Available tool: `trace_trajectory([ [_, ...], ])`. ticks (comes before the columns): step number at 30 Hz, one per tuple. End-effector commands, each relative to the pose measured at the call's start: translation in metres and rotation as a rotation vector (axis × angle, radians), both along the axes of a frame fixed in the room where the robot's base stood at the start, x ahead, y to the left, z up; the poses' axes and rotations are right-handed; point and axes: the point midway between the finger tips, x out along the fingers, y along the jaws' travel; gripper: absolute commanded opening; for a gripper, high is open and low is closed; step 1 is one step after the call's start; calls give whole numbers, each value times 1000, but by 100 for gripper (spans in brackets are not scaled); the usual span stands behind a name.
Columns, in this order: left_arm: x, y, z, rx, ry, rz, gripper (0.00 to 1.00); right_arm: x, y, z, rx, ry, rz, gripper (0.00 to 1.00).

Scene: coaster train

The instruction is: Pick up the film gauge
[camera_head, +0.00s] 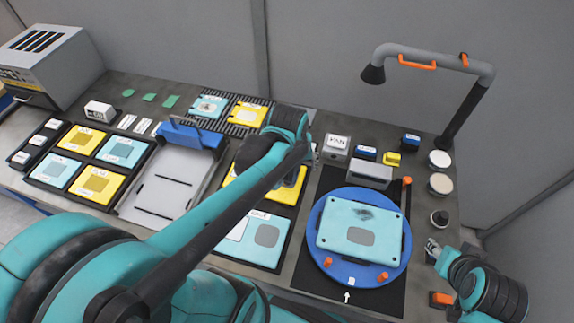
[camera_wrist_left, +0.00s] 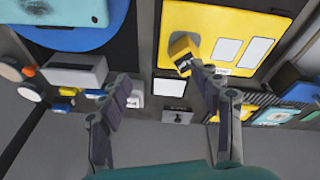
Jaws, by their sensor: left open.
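A small yellow block with a pale label (camera_wrist_left: 183,50), possibly the film gauge, sits on a yellow panel (camera_wrist_left: 225,28) in the left wrist view. My left gripper (camera_wrist_left: 158,76) is open and empty. One of its fingertips is close to the block's labelled end; I cannot tell whether they touch. In the head view my left arm hides most of that gripper and part of the yellow panel (camera_head: 284,194). Another small yellow block (camera_head: 392,158) stands at the back right. My right gripper (camera_head: 434,249) is by the table's right edge, its opening unclear.
A blue turntable (camera_head: 317,235) carries a light teal panel (camera_head: 340,218). A grey block (camera_head: 370,174) and a box marked FAN (camera_head: 336,142) stand behind it. A grey lamp arm (camera_head: 478,90) rises at the right. Trays with teal and yellow panels fill the left.

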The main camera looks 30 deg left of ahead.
Motion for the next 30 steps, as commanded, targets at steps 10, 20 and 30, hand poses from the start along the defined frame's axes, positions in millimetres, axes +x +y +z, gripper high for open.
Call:
trace_trajectory([
  [10, 40, 48, -26, -94, 229, 398, 64, 0, 0, 59, 0, 0, 0, 40],
  [20, 42, 57, -57, -108, 281, 486, 64, 0, 0, 61, 0, 0, 0, 40],
  [30, 41, 59, -105, -107, 279, 483, 64, 0, 0, 51, 0, 0, 0, 40],
])
